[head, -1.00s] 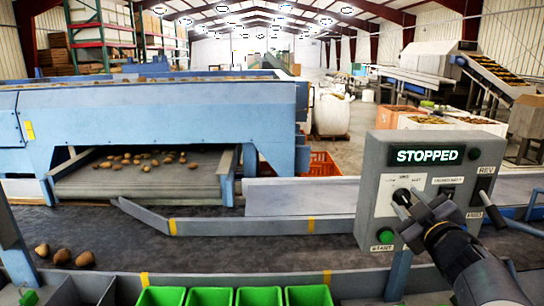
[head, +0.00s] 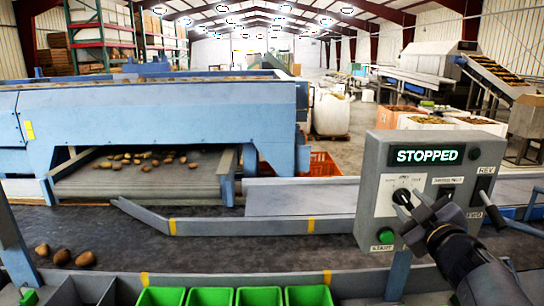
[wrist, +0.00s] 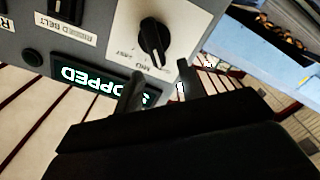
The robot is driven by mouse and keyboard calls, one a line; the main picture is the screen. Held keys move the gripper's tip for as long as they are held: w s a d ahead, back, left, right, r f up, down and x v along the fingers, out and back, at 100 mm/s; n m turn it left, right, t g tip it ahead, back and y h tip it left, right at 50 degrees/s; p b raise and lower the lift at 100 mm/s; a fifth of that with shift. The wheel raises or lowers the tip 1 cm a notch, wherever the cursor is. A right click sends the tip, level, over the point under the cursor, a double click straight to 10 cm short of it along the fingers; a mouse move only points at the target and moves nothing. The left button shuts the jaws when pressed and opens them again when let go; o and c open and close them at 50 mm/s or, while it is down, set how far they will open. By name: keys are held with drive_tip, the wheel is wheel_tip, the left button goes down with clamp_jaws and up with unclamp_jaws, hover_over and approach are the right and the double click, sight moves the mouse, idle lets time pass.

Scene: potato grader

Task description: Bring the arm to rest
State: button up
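My gripper (head: 414,207) is in front of the grey control panel (head: 372,160) at the right of the head view. Its two fingers stand apart with nothing between them, as the wrist view (wrist: 162,76) shows. A black rotary knob (wrist: 154,38) on a white plate lies just beyond the fingertips, apart from them. The knob (head: 402,196) also shows in the head view, close to the fingers. The panel's display (head: 427,155) reads STOPPED. My arm reaches in from the lower right.
A green start button (head: 386,236) and a lever (head: 491,212) flank my gripper on the panel. A dark belt (head: 160,260) with a few potatoes (head: 62,257) runs across the front. Green bins (head: 210,297) line the near edge. A blue grader (head: 170,115) stands behind.

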sight(403, 194)
drive_tip(key=w, duration=0.3)
drive_tip(key=shift+w+a, duration=0.1)
drive_tip(key=shift+w+r+m+p, duration=0.25)
drive_tip(key=shift+m+p, duration=0.15)
drive_tip(key=shift+p, duration=0.15)
drive_tip(key=shift+s+d+r+m+p, duration=0.1)
drive_tip(key=shift+d+m+p, duration=0.05)
drive_tip(key=shift+m+p, duration=0.3)
drive_tip(key=shift+s+d+r+m+p, duration=0.1)
drive_tip(key=shift+d+m+p, duration=0.1)
drive_tip(key=shift+m, duration=0.35)
drive_tip(key=m+p, duration=0.1)
drive_tip(key=m, duration=0.1)
drive_tip(key=m+p, duration=0.1)
drive_tip(key=shift+d+f+m, duration=0.1)
drive_tip(key=shift+d+m, duration=0.25)
drive_tip(key=shift+m, duration=0.05)
